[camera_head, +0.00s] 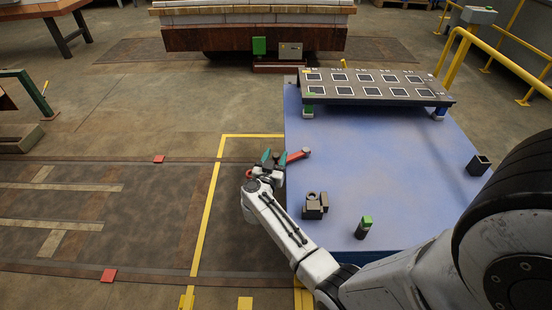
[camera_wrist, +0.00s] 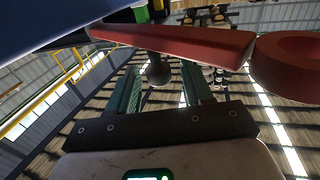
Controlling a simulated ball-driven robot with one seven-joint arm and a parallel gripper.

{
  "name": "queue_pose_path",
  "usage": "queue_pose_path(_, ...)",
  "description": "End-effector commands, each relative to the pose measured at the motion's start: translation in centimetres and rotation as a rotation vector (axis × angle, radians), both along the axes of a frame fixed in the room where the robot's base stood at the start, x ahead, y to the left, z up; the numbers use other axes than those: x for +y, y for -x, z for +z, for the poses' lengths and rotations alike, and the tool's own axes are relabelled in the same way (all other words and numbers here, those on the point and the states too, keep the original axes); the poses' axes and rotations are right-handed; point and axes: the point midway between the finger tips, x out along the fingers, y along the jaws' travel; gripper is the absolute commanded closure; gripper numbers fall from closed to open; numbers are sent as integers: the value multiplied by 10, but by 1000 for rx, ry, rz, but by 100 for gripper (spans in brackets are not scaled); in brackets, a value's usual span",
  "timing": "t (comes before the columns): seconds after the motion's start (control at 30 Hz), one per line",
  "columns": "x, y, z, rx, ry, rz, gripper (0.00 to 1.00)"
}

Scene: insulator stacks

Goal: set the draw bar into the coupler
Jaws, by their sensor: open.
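The red draw bar (camera_head: 298,156) lies at the left edge of the blue table and reaches out past it. In the wrist view the bar (camera_wrist: 190,40) crosses above my fingers, with a thick red ring (camera_wrist: 292,66) at its right end. A grey rounded knob (camera_wrist: 158,72) shows between the fingers; whether it touches them I cannot tell. My gripper (camera_head: 272,158), with green fingers, is open at the table's left edge; it also shows in the wrist view (camera_wrist: 158,90). A dark block with a round part (camera_head: 314,205), possibly the coupler, stands nearer on the table.
The blue table (camera_head: 400,150) has clear room in its middle. A dark rack with square plates (camera_head: 375,86) stands at its back. A green-topped dark post (camera_head: 363,227) stands in front, and a dark open-topped box (camera_head: 478,165) at the right. Yellow rails (camera_head: 460,50) stand behind.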

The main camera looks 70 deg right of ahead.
Motion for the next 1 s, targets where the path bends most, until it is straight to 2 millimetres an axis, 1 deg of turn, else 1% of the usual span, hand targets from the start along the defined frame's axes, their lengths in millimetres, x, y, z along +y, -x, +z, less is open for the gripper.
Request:
queue_pose_path(0.13, -8, -1, -1, 0, -1, -1, 50)
queue_pose_path(0.4, -9, -1, 0, 0, -1, 0, 50)
queue_pose_path(0.47, -9, -1, 0, 0, -1, 0, 55)
queue_pose_path(0.93, -9, -1, 0, 0, -1, 1, 100)
queue_pose_path(1.0, -8, -1, 0, 0, -1, 1, 100)
